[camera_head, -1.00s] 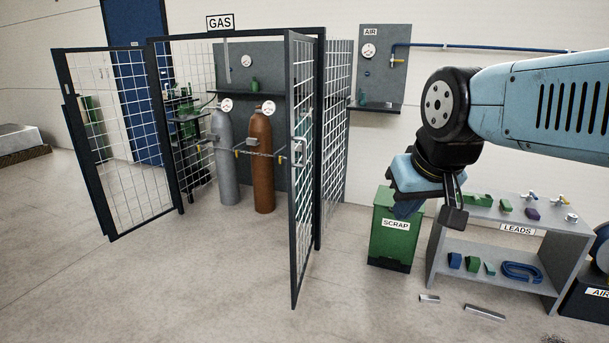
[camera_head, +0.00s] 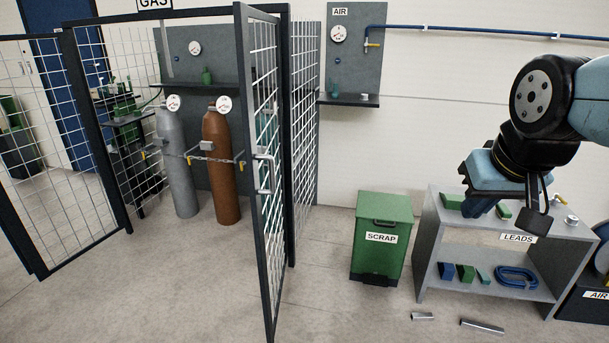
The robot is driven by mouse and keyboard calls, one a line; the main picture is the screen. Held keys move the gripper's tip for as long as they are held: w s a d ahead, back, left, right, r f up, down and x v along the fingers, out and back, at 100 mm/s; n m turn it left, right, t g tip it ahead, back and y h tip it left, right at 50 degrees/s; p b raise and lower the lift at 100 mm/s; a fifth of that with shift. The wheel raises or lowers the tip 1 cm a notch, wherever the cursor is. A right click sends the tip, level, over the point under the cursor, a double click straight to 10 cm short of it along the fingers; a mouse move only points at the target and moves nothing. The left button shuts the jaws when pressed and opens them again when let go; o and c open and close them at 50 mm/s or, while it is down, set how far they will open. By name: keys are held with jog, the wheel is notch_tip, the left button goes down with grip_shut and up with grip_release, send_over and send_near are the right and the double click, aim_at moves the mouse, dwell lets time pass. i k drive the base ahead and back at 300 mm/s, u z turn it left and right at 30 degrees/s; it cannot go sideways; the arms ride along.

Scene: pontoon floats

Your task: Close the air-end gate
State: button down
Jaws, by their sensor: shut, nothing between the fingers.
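The air-end gate (camera_head: 262,170) is the right-hand mesh gate of the gas cage, on the side by the AIR panel. It stands open, swung out from the cage front toward me. Its pale handle (camera_head: 264,173) is on the free edge, about halfway up. My gripper (camera_head: 535,212) is shut and empty, pointing down in front of the LEADS shelf at the right. It is well to the right of the gate and apart from it.
The other mesh gate (camera_head: 48,150) stands open at left. Two chained cylinders, grey (camera_head: 178,165) and brown (camera_head: 220,170), stand inside. The green SCRAP bin (camera_head: 381,240) and LEADS shelf (camera_head: 430,240) stand right of the gate. Metal offcuts (camera_head: 482,326) lie on the floor.

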aim_at(242, 13)
jog(key=z, duration=0.1)
jog(key=i, duration=1.1)
jog(key=u, duration=0.65)
jog(key=i, duration=0.8)
jog(key=u, duration=0.55)
jog(key=k, duration=0.85)
jog(key=u, duration=0.2)
jog(key=i, duration=0.9)
jog(key=z, duration=0.15)
jog(key=k, duration=0.5)
jog(key=z, duration=0.15)
